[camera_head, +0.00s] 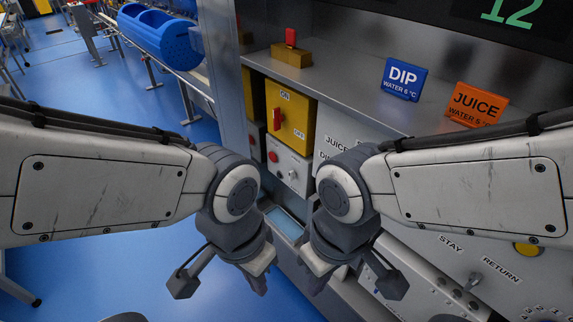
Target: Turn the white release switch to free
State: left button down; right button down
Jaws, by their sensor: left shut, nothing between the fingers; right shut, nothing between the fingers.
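I cannot make out a white release switch marked free. A small light lever switch (473,282) sits on the grey panel at lower right, near the words STAY and RETURN. A pale control box (288,166) with a red button and a small knob is mounted under the shelf; its markings are too small to read. My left gripper (259,274) is shut and empty, pointing down in front of the machine. My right gripper (318,272) is shut and empty, close beside it on the right. Both are apart from the switches; my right arm hides part of the panel.
A yellow box (298,100) with a red handle hangs above the pale box. A blue tub (160,38) is at upper left. Blue floor is clear at lower left.

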aim_at(292, 174)
jog(key=u, duration=0.05)
jog(key=k, duration=0.6)
jog(key=u, duration=0.65)
jog(key=i, duration=1.4)
jog(key=z, duration=0.05)
